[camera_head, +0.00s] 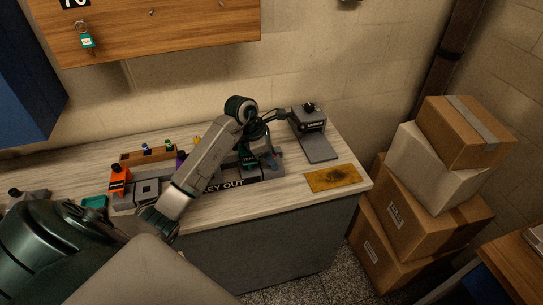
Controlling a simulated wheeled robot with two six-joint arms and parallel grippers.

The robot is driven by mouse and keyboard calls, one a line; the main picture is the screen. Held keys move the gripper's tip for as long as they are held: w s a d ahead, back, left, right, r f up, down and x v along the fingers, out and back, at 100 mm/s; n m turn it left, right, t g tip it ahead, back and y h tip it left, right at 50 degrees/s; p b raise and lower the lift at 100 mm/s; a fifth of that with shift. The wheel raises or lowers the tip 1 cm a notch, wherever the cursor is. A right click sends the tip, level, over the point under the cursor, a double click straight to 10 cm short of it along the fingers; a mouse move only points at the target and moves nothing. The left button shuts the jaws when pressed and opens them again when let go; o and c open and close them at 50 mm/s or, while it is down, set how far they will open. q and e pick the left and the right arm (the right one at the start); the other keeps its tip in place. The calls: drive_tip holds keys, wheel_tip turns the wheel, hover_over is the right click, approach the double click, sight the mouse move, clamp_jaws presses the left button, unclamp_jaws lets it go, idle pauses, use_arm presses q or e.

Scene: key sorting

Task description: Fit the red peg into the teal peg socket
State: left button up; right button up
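My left arm comes in from the left and reaches across the bench, with its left gripper (272,159) low over the dark tray marked "KEY OUT" (222,186). The gripper is small and dark here, and I cannot tell whether its fingers are open or hold anything. An orange-red upright piece (119,179) stands at the left of the bench; I cannot tell whether it is the red peg. A flat teal piece (95,202) lies just below it, partly hidden by my arm; I cannot tell whether it is the teal socket. My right gripper is out of view.
A wooden rack (147,154) with small coloured pegs stands at the back left. A dark device with a grey plate (319,149) and a stained yellow mat (332,178) are at the right. Stacked boxes (412,225) stand beyond the bench's right edge. A teal-tagged key (87,41) hangs above.

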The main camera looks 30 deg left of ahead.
use_arm(q)
drive_tip(key=shift+a+r, duration=0.15)
drive_tip(key=shift+r, duration=0.25)
drive_tip(key=b+v, duration=0.3)
drive_tip(key=v, duration=0.8)
drive_tip(key=shift+s+r, duration=0.15)
drive_tip(key=shift+r, duration=0.05)
drive_tip(key=shift+f, duration=0.1)
